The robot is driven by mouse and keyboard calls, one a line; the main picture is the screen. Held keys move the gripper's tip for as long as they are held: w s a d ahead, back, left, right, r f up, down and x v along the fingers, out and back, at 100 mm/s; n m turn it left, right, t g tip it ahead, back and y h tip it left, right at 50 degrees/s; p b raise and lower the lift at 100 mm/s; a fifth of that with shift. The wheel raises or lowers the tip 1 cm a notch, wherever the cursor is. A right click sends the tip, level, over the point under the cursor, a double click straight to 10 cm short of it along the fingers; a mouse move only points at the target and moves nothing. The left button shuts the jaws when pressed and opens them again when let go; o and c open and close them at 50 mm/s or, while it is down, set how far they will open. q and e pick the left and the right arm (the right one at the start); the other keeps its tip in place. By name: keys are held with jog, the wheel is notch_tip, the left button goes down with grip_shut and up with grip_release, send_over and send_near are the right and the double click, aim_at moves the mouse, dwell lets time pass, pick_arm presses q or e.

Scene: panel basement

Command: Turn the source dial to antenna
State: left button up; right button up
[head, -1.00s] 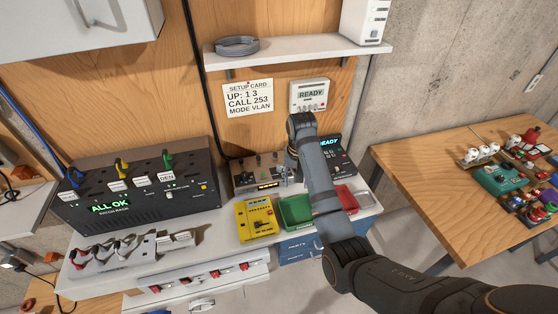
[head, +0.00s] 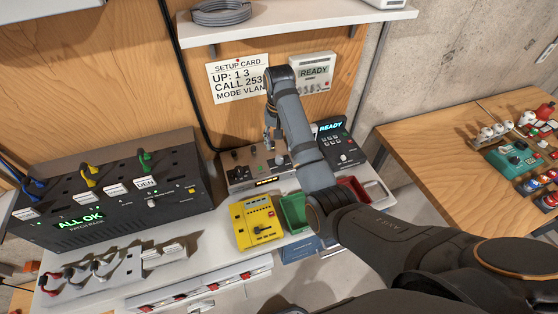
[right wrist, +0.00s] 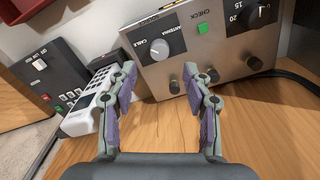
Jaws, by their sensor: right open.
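The source dial (right wrist: 159,49) is a light grey round knob on a grey metal unit (right wrist: 228,45), with CABLE and ANTENNA lettered around it in the right wrist view. I cannot tell for sure which word its mark points at. The unit (head: 240,174) also shows in the head view, at the back of the bench. My right gripper (right wrist: 161,80) is open and empty, its fingertips apart on either side of the dial's line and short of the panel. In the head view the right gripper (head: 270,138) hangs above the unit. My left gripper is out of view.
A green CHECK button (right wrist: 203,28) and a numbered dial (right wrist: 262,12) are on the same panel. A white keypad handset (right wrist: 92,102) lies close beside the gripper. A yellow box (head: 256,222), a green bin (head: 293,212) and a patch rack (head: 110,190) crowd the bench.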

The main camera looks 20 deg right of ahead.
aim_at(279, 158)
notch_tip(279, 158, down, 5)
jog(key=b, duration=0.3)
jog(key=shift+w, duration=0.15)
jog(key=shift+f+p, duration=0.15)
jog(key=shift+p, duration=0.25)
jog(key=shift+f, duration=0.35)
jog(key=shift+s+f, duration=0.1)
jog(key=shift+s, duration=0.1)
jog(key=c, duration=0.5)
grip_shut()
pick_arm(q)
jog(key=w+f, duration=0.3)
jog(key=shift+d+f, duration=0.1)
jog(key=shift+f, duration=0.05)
